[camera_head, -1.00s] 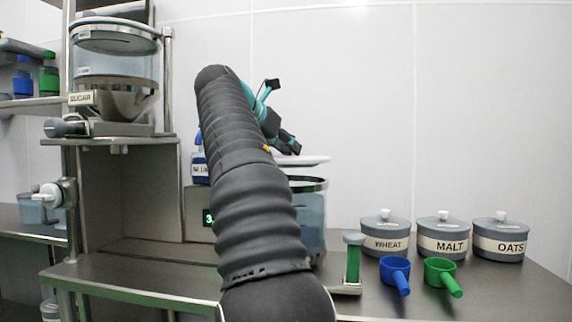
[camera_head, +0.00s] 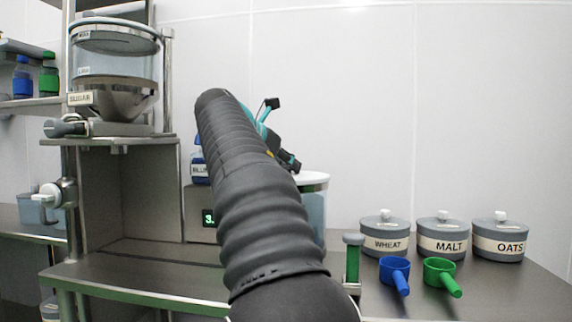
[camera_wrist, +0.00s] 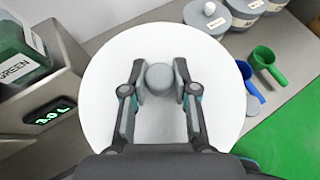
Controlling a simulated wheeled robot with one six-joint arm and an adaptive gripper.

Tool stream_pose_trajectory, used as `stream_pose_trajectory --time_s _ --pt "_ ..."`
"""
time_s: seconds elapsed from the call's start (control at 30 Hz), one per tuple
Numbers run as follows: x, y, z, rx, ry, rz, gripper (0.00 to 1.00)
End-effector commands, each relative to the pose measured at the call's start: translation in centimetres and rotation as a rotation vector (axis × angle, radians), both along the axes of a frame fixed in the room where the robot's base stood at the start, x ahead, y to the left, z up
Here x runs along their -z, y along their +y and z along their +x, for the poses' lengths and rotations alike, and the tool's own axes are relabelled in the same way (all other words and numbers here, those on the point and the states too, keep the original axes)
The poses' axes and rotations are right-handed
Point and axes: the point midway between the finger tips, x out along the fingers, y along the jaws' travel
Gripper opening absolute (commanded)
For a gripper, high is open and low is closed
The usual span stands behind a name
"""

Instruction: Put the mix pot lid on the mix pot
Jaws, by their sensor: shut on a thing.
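The mix pot lid (camera_wrist: 105,110) is a white disc with a grey round knob, filling the middle of the wrist view. My gripper (camera_wrist: 160,82) has its two fingers on either side of the knob and is shut on it. In the head view the right part of the lid (camera_head: 316,180) shows at the top of the mix pot (camera_head: 315,212), a bluish see-through vessel. No clear gap shows between lid and pot there. My arm hides most of the pot and the lid's left side. The lid looks about level.
Pots labelled wheat (camera_head: 385,240), malt (camera_head: 442,240) and oats (camera_head: 499,243) stand at the right. A blue scoop (camera_head: 395,271) and a green scoop (camera_head: 441,274) lie before them. A green-handled item (camera_head: 353,262) stands near the pot. A display (camera_wrist: 48,115) is left of the lid.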

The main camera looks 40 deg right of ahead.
Motion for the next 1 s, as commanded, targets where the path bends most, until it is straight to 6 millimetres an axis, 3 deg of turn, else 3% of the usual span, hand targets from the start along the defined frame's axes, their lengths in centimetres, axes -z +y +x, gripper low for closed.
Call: stream_pose_trajectory --time_s 0.07,0.1,0.17,0.2,0.57,0.77,1.0 --pt "0.2 0.0 0.0 0.0 -0.001 -0.001 0.0" --pt "0.2 0.0 0.0 0.0 -0.001 0.0 0.36" --pt "0.2 0.0 0.0 0.0 -0.001 0.0 0.51" --pt "0.2 0.0 0.0 0.0 -0.001 0.0 0.53" --pt "-0.2 0.0 0.0 0.0 0.0 0.0 0.53" --pt "-1.5 2.4 -0.4 -0.004 -0.002 0.0 0.53" --pt "-3.8 6.7 -1.2 -0.004 -0.003 -0.001 0.53"
